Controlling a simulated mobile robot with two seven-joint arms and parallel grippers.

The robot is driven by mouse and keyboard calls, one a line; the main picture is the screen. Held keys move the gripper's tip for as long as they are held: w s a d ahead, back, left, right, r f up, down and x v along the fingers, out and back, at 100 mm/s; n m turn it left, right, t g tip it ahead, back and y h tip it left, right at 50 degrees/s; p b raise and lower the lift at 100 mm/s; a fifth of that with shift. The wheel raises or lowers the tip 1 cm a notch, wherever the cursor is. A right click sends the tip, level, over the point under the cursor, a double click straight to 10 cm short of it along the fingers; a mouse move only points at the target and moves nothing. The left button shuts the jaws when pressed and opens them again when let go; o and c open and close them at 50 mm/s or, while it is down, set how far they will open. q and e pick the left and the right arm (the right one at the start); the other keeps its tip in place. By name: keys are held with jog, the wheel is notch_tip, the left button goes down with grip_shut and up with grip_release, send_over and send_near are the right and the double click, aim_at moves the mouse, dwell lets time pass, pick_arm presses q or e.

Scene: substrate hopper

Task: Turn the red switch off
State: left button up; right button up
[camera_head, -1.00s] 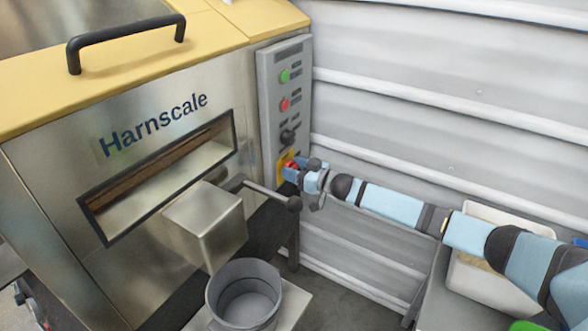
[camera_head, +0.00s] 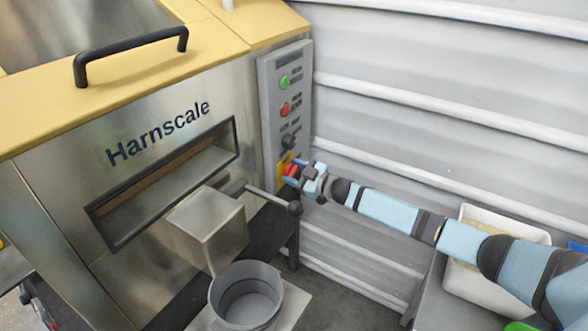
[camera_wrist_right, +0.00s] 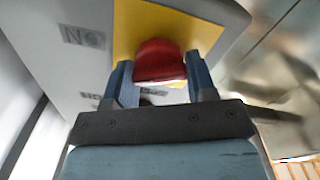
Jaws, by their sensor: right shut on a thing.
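The red switch (camera_wrist_right: 160,60) sits on a yellow plate (camera_wrist_right: 190,28) low on the grey control panel (camera_head: 270,95). In the right wrist view my right gripper (camera_wrist_right: 158,78) has one finger on each side of the red switch and is shut on it. In the head view the right gripper (camera_head: 291,172) is at the yellow plate, and its fingers partly hide the switch. Which way the switch is turned cannot be read, as the panel labels are blurred. My left gripper is in neither view.
Above the switch the panel carries a black knob (camera_head: 289,142), a red button (camera_head: 285,109) and a green button (camera_head: 285,82). A lever with a black ball (camera_head: 295,208) sticks out just below the gripper. A grey bucket (camera_head: 246,298) stands under the chute (camera_head: 208,228). A corrugated wall is on the right.

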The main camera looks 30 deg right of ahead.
jog(key=n, duration=0.3)
jog(key=shift+a+f+n, duration=0.1)
jog(key=shift+n, duration=0.3)
jog(key=n, duration=0.4)
jog(key=shift+f+n, duration=0.1)
jog(key=shift+n, duration=0.2)
jog(key=shift+s+n, duration=0.1)
jog(key=shift+n, duration=1)
jog(key=shift+f+n+b, duration=0.1)
jog(key=shift+n+b, duration=0.2)
jog(key=shift+n, duration=0.6)
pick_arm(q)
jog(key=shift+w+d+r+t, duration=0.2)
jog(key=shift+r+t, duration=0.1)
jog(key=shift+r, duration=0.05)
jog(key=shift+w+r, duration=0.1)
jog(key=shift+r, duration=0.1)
